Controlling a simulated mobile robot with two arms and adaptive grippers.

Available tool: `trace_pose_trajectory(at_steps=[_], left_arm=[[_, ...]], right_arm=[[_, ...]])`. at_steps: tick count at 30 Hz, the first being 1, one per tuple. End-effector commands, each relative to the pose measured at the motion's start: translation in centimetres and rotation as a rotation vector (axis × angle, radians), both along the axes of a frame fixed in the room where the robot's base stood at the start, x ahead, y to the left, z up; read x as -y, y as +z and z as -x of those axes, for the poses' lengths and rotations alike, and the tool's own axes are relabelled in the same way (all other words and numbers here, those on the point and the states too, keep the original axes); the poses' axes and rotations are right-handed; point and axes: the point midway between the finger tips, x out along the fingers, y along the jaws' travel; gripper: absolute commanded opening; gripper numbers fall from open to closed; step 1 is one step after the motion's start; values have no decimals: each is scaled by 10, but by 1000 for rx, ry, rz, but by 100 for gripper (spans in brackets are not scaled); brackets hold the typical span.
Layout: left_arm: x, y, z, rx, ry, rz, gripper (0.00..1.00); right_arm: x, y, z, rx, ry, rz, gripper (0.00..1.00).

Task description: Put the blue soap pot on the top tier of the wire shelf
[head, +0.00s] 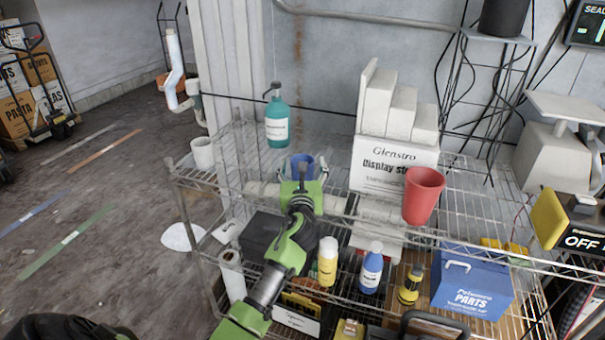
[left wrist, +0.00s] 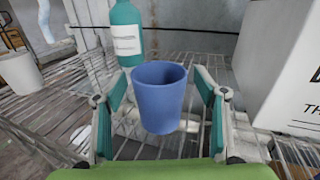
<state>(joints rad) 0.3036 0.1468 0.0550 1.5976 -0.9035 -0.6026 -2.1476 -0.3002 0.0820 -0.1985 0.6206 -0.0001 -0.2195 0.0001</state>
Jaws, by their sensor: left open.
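The blue soap pot (head: 302,161) appears upright on the top tier of the wire shelf (head: 262,190), partly hidden behind my left gripper (head: 300,180) in the head view. In the left wrist view the pot (left wrist: 160,97) stands between the two open fingers, with a visible gap on each side. The left gripper is open and holds nothing. The pot's base shows against the shelf wires; its exact contact with them is hard to tell. My right gripper is not in view.
A teal pump bottle (head: 277,118) is behind the pot, and a white cup (head: 203,152) stands at the left end. A red cup (head: 422,195) and a white Display box (head: 392,168) are to the right. Bottles and a blue parts box (head: 472,285) sit on the lower tier.

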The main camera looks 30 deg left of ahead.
Motion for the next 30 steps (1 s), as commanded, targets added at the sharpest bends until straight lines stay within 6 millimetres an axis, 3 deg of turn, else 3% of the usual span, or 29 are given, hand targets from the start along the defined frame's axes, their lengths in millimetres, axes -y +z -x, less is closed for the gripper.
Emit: trace_pose_trajectory(at_steps=[8,13,14,24,30], left_arm=[[-2,0,-4,0,0,0,65],[-2,0,-4,0,0,0,26],[-2,0,-4,0,0,0,23],[-2,1,-4,1,0,-1,20],[-3,18,-4,3,-1,-2,20]], right_arm=[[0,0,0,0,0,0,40],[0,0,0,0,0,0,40],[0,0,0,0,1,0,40],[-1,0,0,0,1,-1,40],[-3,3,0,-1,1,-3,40]])
